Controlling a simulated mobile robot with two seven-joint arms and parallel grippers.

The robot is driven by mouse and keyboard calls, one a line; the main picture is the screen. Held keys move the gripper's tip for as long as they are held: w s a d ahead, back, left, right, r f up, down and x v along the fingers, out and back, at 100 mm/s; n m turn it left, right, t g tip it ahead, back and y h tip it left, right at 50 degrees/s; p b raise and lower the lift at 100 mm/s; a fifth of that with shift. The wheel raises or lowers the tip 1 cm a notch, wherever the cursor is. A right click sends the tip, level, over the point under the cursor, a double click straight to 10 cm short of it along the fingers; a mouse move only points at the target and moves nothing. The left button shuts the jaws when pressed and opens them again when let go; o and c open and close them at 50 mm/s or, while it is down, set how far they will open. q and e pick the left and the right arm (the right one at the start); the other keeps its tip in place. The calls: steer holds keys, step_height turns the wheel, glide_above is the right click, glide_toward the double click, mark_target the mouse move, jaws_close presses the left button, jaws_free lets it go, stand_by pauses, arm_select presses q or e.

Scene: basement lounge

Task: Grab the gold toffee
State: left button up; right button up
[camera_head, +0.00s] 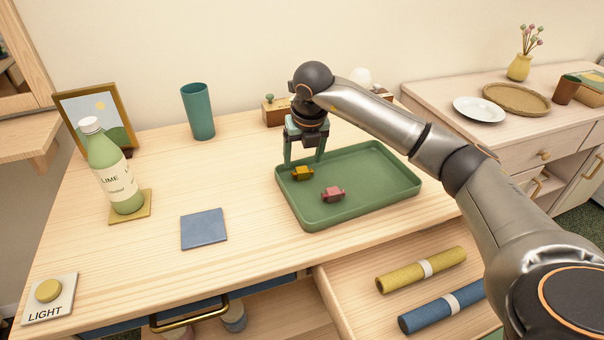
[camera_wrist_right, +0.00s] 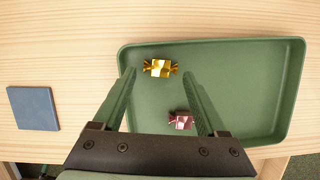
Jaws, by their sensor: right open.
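The gold toffee (camera_head: 302,173) lies in the green tray (camera_head: 375,150), near its left side. In the right wrist view the gold toffee (camera_wrist_right: 160,68) shows just beyond and between the fingertips. A pink-red toffee (camera_head: 333,194) lies in the tray nearer the front; it also shows in the right wrist view (camera_wrist_right: 181,119), partly beside the right finger. My right gripper (camera_head: 304,161) points down over the tray's left part, its fingers open and empty around the gold toffee's position. Whether the fingers reach down to its height I cannot tell. My left gripper is not in view.
A blue coaster (camera_head: 204,229), a lime bottle (camera_head: 114,170) and a teal cup (camera_head: 198,111) stand left of the tray. A wooden box (camera_head: 275,112) is behind the gripper. An open drawer (camera_head: 345,295) holds yellow and blue rolls. The tray's right side is clear.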

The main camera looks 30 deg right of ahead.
mark_target(302, 169)
steer(key=x, duration=0.3)
steer(key=shift+f, duration=0.4)
jaws_close()
